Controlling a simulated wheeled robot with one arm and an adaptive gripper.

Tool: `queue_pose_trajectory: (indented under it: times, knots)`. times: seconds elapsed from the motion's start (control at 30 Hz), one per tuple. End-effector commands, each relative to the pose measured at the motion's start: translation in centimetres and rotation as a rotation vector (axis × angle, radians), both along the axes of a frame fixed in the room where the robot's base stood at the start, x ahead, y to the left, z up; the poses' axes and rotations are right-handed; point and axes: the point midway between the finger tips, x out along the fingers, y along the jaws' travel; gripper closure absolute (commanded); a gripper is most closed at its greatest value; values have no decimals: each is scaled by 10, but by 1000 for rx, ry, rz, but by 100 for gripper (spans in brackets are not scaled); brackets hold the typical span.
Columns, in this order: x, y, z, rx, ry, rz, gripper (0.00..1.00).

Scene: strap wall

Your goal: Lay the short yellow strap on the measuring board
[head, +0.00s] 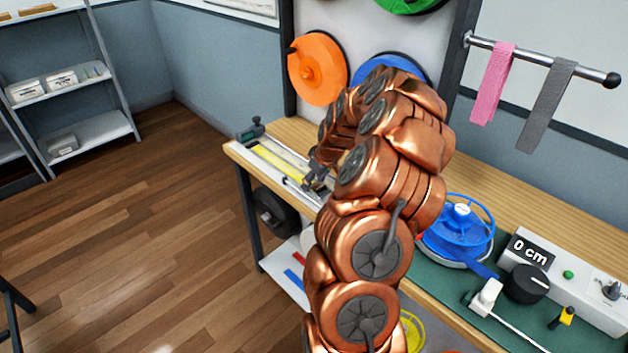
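The measuring board (262,150) is a long, pale board at the left end of the wooden bench, with a dark clamp (252,131) at its far end. A yellow strip (279,164) lies lengthwise along it; I cannot tell its full length, as its near end reaches my gripper. My copper-coloured arm fills the middle of the view and hides part of the bench. My gripper (318,179) is at the near end of the board, low over it. Its fingers are small and dark, and whether they hold the yellow strip is unclear.
Pink (492,84) and grey (549,105) straps hang from a rail at upper right. A blue reel (458,230), a "0 cm" display (531,252) and a black knob (527,284) stand on the bench's right part. Orange (317,68) and blue wheels hang behind. Open floor lies left.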

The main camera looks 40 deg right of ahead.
Motion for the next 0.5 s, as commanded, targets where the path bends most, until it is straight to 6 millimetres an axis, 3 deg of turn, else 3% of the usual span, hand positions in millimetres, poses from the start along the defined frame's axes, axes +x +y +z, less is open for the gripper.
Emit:
queue_pose_trajectory:
  times: [0.17, 0.5]
  knots:
    - [0, 0, 0, 0, 0, 0, 25]
    - [0, 0, 1, 0, 0, 0, 25]
